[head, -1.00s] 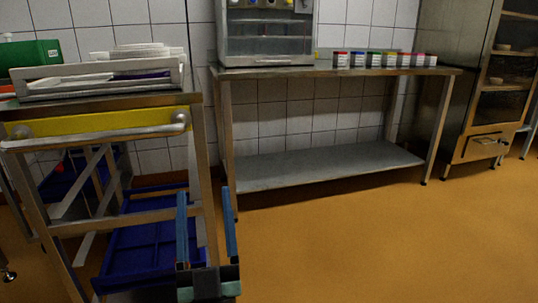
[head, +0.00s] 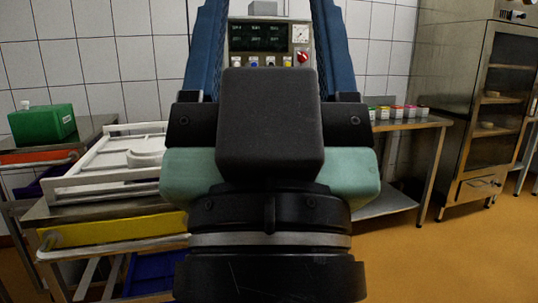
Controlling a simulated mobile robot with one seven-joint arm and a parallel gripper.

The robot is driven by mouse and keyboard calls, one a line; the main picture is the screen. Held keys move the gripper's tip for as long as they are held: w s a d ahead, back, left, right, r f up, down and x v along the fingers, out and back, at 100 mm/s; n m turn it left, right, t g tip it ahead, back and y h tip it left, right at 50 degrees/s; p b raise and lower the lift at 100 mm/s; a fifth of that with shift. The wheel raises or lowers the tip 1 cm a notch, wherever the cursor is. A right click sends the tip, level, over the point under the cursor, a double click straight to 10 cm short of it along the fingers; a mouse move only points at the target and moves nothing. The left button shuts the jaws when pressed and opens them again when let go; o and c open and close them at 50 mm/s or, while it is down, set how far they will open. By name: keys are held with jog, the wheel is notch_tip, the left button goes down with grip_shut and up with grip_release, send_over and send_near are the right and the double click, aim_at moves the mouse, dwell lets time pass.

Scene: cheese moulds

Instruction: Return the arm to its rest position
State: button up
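My gripper (head: 268,20) is raised close in front of the camera, seen from behind, and covers the middle of the head view. Its two blue fingers point up and stand wide apart, with their tips at or beyond the top edge. No held object shows between them; a machine with a dark display shows through the gap. The gripper's dark and pale green body hides much of the steel table behind it.
A steel cart with a yellow front bar (head: 112,230) stands at left, carrying a white tray (head: 88,187). A green box (head: 42,123) is behind it. The control machine (head: 262,38) is at the wall. Small coloured-lid jars (head: 398,112) stand on the steel table (head: 425,122). Floor at right is clear.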

notch_tip(320, 180, up, 28)
jog(key=p, duration=2.6)
jog(key=shift+r, duration=0.15)
dwell(0.5)
